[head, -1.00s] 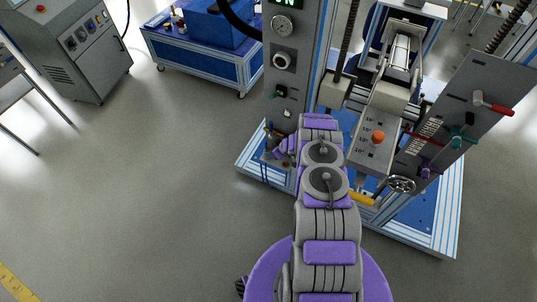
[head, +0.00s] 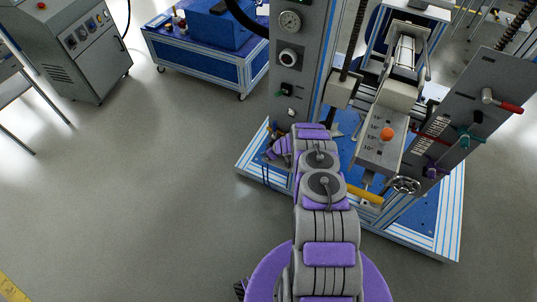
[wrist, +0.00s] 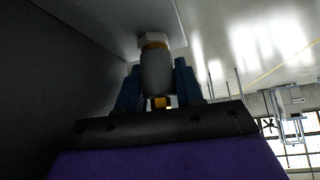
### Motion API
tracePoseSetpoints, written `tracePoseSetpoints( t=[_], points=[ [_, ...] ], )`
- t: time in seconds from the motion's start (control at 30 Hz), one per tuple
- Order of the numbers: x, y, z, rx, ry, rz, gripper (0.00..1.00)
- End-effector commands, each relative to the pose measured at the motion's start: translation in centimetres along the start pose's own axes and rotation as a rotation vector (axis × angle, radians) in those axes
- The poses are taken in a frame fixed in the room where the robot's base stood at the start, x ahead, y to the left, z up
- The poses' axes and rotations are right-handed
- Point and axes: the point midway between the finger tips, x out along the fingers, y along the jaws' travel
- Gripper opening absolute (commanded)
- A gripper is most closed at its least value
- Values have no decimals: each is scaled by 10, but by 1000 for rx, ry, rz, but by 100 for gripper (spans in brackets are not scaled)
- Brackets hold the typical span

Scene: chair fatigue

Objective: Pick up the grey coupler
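The grey coupler (wrist: 157,72) is a short upright-looking cylinder in the wrist view. A brass-coloured fitting with a pale hex nut (wrist: 153,40) sits at its far end, against a light surface. My gripper (wrist: 157,80) has one blue finger on each side of the coupler, very close to its sides. I cannot tell whether the fingers press on it. A small yellow piece (wrist: 161,102) shows below the coupler, between the fingers. In the head view my gripper (head: 280,146) is small and low beside the grey control column; the coupler cannot be made out there.
The test machine's grey column (head: 290,75) stands just behind my gripper, on a blue base with a striped metal frame (head: 410,244). A tilted panel with coloured handles (head: 455,120) and a handwheel (head: 404,185) are to the right. The floor at left is clear.

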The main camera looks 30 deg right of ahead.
Motion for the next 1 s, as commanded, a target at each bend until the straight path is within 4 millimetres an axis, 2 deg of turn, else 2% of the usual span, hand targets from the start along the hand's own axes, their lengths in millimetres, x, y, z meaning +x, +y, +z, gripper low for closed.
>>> tracePoseSetpoints(
  t=[0.03, 0.17, 0.57, 0.83, 1.0],
  points=[
    [0, 0, 0, 0, 0, 0, 16],
    [0, 0, 0, 0, 0, -1, 4],
    [-5, -1, -3, 0, -1, -1, 4],
    [-30, -1, -24, -1, 1, -2, 4],
    [-43, -12, -10, 4, -2, -5, 4]
  ],
)
